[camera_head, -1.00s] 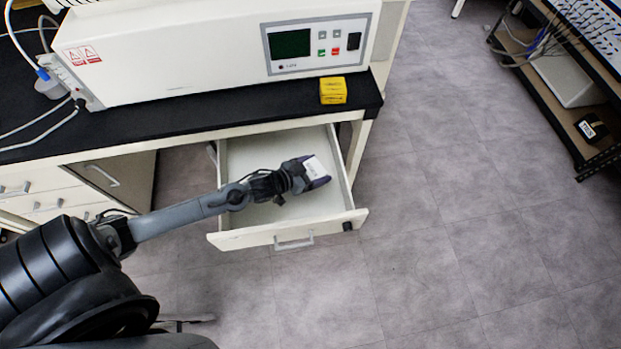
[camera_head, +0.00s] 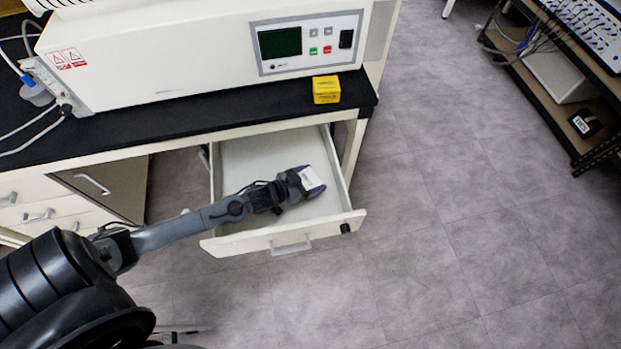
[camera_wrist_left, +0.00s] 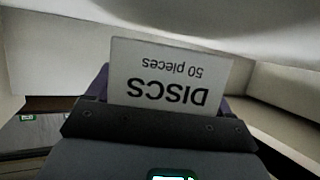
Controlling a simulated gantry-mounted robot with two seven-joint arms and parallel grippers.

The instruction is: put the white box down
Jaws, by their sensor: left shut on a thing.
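The white box (camera_wrist_left: 165,78) fills the middle of the left wrist view, with "DISCS" and "50 pieces" printed on it, upside down. It also shows small in the head view (camera_head: 308,178). My left gripper (camera_head: 313,181) is shut on it, with its purple fingers at the box's sides. The gripper and box are over the inside of the open white drawer (camera_head: 240,165), towards its right side. I cannot tell whether the box touches the drawer's bottom. My right gripper is not in view.
A yellow box (camera_head: 326,89) stands on the black bench top (camera_head: 200,115) near its right end, in front of the white machine (camera_head: 160,65). The drawer's left and back floor is bare. A shelf (camera_head: 560,115) stands at the right.

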